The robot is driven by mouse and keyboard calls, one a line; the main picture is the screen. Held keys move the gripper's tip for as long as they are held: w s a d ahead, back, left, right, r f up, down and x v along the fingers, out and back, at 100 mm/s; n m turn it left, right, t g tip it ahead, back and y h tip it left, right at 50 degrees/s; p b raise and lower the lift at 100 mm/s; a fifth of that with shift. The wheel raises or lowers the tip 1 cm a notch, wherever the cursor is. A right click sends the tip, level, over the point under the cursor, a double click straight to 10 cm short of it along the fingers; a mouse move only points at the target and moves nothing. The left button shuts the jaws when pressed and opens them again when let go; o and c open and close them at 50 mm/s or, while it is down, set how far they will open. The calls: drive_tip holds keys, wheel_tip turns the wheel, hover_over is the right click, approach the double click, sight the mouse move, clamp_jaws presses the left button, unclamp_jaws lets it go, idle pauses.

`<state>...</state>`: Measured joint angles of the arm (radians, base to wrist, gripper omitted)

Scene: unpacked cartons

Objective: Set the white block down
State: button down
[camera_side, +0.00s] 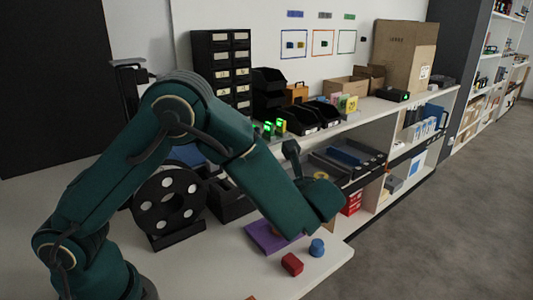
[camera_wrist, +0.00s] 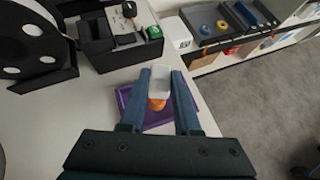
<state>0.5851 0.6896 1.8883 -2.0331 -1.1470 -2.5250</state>
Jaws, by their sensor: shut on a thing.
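The white block (camera_wrist: 160,78) is between the two fingertips of my gripper (camera_wrist: 159,84) in the wrist view, and the fingers are shut on it. An orange object (camera_wrist: 157,103) shows just below the block in that picture, between the fingers; I cannot tell whether the two touch. The purple tray (camera_wrist: 128,97) lies behind and beneath the fingers. In the side view the purple tray (camera_side: 262,238) is on the white table below my wrist. My fingers and the white block are hidden there by my arm.
A red block (camera_side: 291,264) and a blue cylinder (camera_side: 317,247) stand on the table near its right edge. A black reel (camera_side: 167,203) stands to the left. A green block (camera_wrist: 154,32) sits at a black box (camera_wrist: 112,45). Shelves are behind. The table's front is largely clear.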

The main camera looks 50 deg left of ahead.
drive_tip(key=shift+f, duration=2.05)
drive_tip(key=shift+f, duration=0.4)
drive_tip(key=c, duration=0.6)
unclamp_jaws()
